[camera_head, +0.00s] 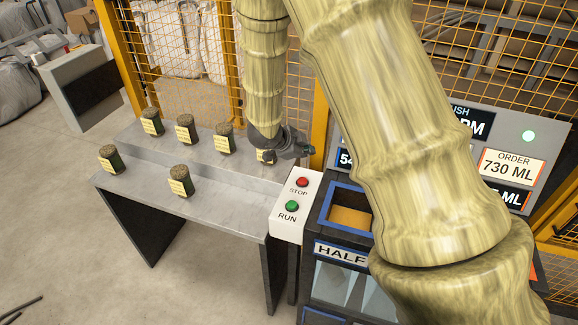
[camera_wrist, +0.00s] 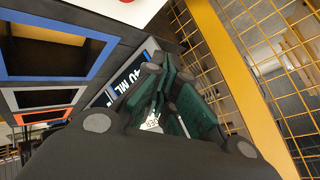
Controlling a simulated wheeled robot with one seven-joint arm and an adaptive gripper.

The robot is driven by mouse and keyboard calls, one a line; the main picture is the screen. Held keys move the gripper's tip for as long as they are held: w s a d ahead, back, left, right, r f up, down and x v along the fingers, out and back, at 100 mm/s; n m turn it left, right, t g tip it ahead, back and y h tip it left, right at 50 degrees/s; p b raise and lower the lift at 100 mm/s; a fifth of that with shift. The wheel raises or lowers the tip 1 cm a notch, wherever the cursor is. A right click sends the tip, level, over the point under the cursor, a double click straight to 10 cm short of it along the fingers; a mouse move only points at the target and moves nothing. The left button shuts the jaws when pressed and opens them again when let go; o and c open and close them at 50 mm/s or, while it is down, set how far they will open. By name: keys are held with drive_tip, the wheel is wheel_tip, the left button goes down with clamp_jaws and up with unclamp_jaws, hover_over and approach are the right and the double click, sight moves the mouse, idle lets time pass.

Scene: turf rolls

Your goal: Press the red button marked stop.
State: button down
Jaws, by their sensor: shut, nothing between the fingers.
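The red stop button (camera_head: 302,182) sits on top of a white control box (camera_head: 283,228), above the word STOP. A green button (camera_head: 292,206) marked RUN is below it on the same face. My gripper (camera_head: 308,150) is shut and empty, above and behind the red button in the head view, apart from it. In the wrist view my gripper (camera_wrist: 172,100) shows its dark green fingers together. A white surface (camera_wrist: 115,10) with a speck of red is cut off at the top edge there; the button face is mostly out of that view.
A grey table (camera_head: 215,190) holds several turf rolls (camera_head: 185,128); one is partly hidden by my gripper. A blue-rimmed bin (camera_head: 322,212) stands right of the control box. A display panel (camera_head: 545,125) and yellow mesh fence (camera_head: 185,60) stand behind. My arm covers part of the panel.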

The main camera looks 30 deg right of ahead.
sight(305, 181)
wheel_tip(305, 181, down, 3)
drive_tip(key=b, duration=0.3)
drive_tip(key=shift+w, duration=0.1)
drive_tip(key=shift+s+f+b, duration=0.2)
drive_tip(key=shift+f+b, duration=0.2)
drive_tip(key=shift+b, duration=0.1)
drive_tip(key=shift+s+f+b, duration=0.35)
drive_tip(key=shift+s+b, duration=0.35)
drive_tip(key=shift+b, duration=0.1)
drive_tip(key=f, duration=0.1)
drive_tip(key=w+f+b, duration=0.1)
drive_tip(key=f, duration=0.1)
drive_tip(key=shift+f, duration=0.15)
drive_tip(key=shift+f+b, duration=0.2)
drive_tip(key=shift+b, duration=0.15)
drive_tip(key=shift+s+r, duration=0.15)
drive_tip(key=shift+s, duration=0.15)
drive_tip(key=shift+w, duration=0.2)
drive_tip(key=shift+s, duration=0.1)
drive_tip(key=shift+f, duration=0.35)
